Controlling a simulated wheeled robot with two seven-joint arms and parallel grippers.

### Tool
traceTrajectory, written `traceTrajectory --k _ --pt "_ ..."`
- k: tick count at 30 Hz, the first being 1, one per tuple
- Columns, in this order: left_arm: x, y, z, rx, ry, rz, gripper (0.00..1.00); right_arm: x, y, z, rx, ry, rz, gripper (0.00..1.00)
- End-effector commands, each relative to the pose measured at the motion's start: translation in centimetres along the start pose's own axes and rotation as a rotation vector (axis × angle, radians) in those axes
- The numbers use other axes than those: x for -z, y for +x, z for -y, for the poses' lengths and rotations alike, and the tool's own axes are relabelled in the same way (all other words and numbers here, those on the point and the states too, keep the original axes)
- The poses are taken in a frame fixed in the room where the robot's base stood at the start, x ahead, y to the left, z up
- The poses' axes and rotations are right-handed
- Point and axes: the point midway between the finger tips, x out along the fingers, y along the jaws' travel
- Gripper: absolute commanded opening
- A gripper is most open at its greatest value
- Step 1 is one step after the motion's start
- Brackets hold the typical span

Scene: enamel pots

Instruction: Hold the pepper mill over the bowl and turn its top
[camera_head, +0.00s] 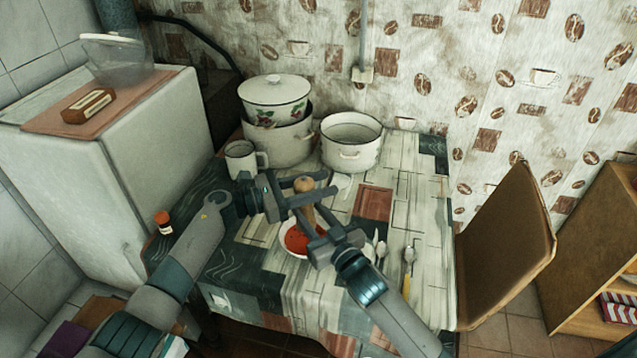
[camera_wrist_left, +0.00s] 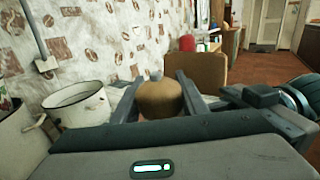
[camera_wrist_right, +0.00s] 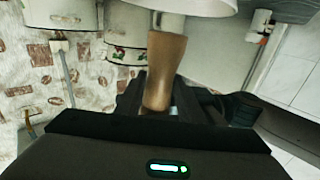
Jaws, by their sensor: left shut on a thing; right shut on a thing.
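The brown wooden pepper mill (camera_head: 309,213) stands roughly upright over the white bowl (camera_head: 283,247) of red food. My left gripper (camera_head: 312,186) is shut on the mill's rounded top, which shows between its fingers in the left wrist view (camera_wrist_left: 160,100). My right gripper (camera_head: 314,227) is shut on the mill's body lower down, just above the bowl. The body also shows in the right wrist view (camera_wrist_right: 165,65), which is upside down. The grippers hide part of the mill and bowl in the head view.
A white mug (camera_head: 241,160), an open pot (camera_head: 351,142) and stacked pots with a lid (camera_head: 274,92) stand behind. A small red-capped jar (camera_head: 163,222) is at the left table edge. A chair (camera_head: 507,245) stands to the right.

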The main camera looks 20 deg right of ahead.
Motion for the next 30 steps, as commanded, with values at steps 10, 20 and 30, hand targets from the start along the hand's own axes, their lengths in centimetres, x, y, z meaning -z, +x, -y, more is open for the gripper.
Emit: traceTrajectory --k 10,20,30 --pt "0.14 -0.11 0.28 0.147 -0.004 -0.003 0.17 0.38 0.00 0.19 0.004 0.000 -0.009 0.08" --pt "0.05 -0.28 0.64 0.205 -0.004 0.003 0.17 0.42 0.00 0.22 0.005 0.001 -0.010 0.08" --pt "0.06 -0.32 0.67 0.208 -0.005 0.004 0.17 0.42 0.00 0.19 0.004 0.001 -0.010 0.08"
